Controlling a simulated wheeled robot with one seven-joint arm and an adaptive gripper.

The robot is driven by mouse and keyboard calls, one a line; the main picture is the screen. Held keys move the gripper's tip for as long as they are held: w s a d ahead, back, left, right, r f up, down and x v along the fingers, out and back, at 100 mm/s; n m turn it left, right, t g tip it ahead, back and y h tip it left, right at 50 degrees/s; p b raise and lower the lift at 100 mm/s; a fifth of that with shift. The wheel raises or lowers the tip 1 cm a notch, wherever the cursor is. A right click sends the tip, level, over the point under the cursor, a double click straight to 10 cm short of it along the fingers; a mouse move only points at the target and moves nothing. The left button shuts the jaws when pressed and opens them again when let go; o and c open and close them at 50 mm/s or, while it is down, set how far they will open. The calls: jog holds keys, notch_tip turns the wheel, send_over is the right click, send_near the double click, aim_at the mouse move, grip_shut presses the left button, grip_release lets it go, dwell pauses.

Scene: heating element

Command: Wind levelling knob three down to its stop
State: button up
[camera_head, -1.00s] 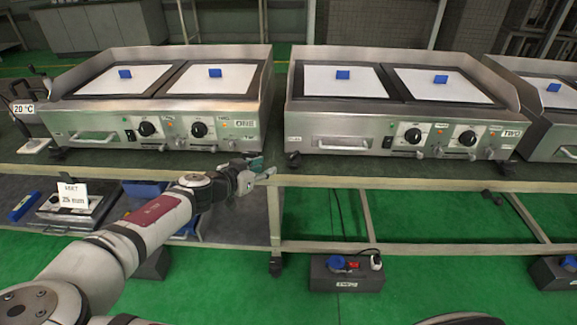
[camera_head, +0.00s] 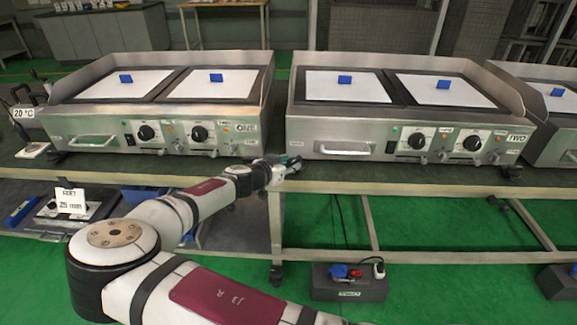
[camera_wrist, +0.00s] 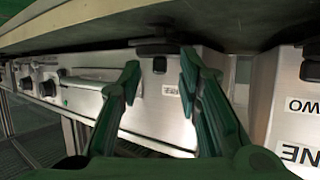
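My gripper (camera_head: 290,164) is at the front left corner of the griddle marked TWO (camera_head: 345,136), just above the bench edge. In the wrist view, which is upside down, its two green fingers (camera_wrist: 160,72) are apart with nothing between the tips. A black levelling knob (camera_wrist: 157,48) under the griddle's corner shows just beyond the gap between the fingertips. I cannot see contact with it. A small label (camera_wrist: 171,90) on the panel beside it is too small to read. In the head view the gripper hides this knob.
Griddle ONE (camera_head: 160,130) stands on the left, and its black foot (camera_wrist: 311,62) shows at the right of the wrist view. The bench edge (camera_head: 400,187) runs under my gripper. A narrow gap separates the griddles. A 25 mm sign (camera_head: 70,200) stands on the lower shelf.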

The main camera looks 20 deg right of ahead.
jog(key=shift+d, duration=0.1)
grip_shut()
jog(key=shift+s+d, duration=0.1)
